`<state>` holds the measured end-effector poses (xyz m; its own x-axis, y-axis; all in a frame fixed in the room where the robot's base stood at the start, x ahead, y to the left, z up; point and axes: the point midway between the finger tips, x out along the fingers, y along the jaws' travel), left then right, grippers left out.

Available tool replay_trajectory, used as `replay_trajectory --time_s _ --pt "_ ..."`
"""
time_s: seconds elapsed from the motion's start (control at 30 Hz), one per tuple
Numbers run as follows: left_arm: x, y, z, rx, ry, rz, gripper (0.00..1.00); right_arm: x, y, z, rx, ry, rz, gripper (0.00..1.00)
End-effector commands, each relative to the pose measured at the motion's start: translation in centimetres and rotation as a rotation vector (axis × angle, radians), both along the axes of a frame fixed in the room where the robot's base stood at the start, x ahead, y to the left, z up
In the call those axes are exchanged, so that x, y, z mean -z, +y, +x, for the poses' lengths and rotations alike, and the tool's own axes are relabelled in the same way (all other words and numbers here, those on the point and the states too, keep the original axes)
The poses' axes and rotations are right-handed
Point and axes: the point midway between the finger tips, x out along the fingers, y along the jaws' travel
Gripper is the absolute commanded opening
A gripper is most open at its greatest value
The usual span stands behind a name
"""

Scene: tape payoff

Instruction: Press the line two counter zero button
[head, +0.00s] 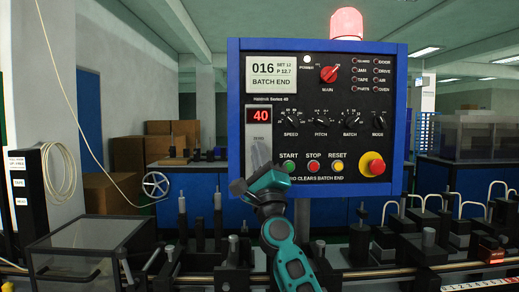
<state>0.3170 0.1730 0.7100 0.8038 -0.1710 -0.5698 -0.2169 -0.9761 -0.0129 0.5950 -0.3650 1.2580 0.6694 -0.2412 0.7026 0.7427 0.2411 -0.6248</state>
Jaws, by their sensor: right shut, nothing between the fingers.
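The blue-framed black control panel (318,200) stands ahead, with a white display (271,75) reading 016 and BATCH END. Below it a red display (260,116) reads 40. The green START (289,166), red STOP (313,166) and yellow RESET (337,167) buttons sit in a row. Lettering under them ends in "CLEARS BATCH END"; its start is covered. I see no button clearly marked as the line two counter zero. My left gripper is out of view.
A red-and-yellow mushroom button (373,164) is right of RESET. Several knobs cross the panel, with a red MAIN knob (328,74) above. A small lit orange counter (493,255) sits low right among black machine fixtures. A clear-sided box (85,245) stands front left.

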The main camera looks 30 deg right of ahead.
Motion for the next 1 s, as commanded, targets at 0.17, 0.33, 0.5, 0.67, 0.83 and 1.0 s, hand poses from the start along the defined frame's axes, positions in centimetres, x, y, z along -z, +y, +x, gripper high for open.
replay_trajectory --time_s 0.17,0.33,0.5,0.67,0.83,1.0 --pt "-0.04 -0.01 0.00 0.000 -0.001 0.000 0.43 0.00 0.00 0.00 0.000 0.000 0.000 0.00" --pt "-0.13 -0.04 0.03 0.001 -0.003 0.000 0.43 0.00 0.00 0.00 0.000 0.000 0.000 0.00" --pt "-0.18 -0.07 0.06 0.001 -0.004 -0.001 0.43 0.00 0.00 0.01 0.000 0.000 0.000 0.00" --pt "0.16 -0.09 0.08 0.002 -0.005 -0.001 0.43 0.08 -0.20 0.29 0.000 -0.001 0.000 0.00" --pt "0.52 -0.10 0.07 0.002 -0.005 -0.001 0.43 0.05 -0.49 0.75 0.000 0.000 0.000 0.00" --pt "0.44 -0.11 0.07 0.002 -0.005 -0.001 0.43 -0.02 -0.50 0.77 0.000 0.000 0.000 0.00"
